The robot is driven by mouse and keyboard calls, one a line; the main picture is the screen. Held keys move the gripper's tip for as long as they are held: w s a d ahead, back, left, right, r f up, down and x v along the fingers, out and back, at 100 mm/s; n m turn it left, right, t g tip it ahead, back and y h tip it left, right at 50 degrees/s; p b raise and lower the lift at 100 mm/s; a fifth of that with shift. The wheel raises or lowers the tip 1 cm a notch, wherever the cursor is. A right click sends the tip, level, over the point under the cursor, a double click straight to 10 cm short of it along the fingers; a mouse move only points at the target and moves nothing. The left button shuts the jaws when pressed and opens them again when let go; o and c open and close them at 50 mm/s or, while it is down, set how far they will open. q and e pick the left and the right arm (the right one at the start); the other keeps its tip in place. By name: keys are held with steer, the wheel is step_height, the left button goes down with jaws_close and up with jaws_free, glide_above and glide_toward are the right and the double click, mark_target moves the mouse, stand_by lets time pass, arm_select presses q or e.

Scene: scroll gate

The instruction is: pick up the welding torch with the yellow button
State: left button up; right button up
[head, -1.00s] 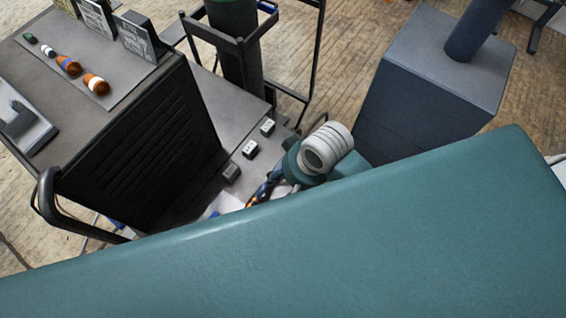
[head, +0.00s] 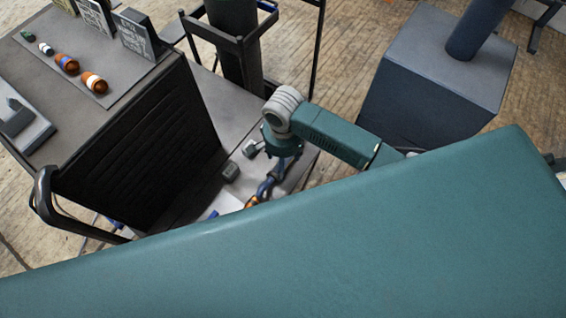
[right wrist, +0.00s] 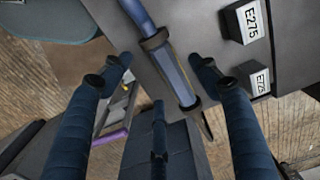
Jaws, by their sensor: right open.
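My right gripper (right wrist: 160,75) is open, with its dark blue fingers spread. A blue torch-like tool with dark collars (right wrist: 178,72) lies slantwise across the gap between the fingertips in the right wrist view. The fingers are not closed on it. No yellow button shows on the visible part. In the head view my right arm reaches over the cart's lower shelf, and small orange and blue parts (head: 252,201) show below its wrist; I cannot tell which torch they belong to. My left gripper is not in view.
A dark cart (head: 140,135) with a raised top stands at the left. Dark label blocks, one marked E275 (right wrist: 252,20), sit beside the tool. A blue-grey box pedestal (head: 435,75) stands at the right. My teal body hides the front.

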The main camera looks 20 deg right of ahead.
steer(key=f, duration=0.2)
steer(key=w+d+f, duration=0.1)
steer(key=f, duration=0.1)
steer(key=shift+w+f, duration=0.1)
steer(key=shift+f+b, duration=0.3)
steer(key=shift+f, duration=0.25)
steer(key=shift+r, duration=0.1)
steer(key=c, duration=1.4)
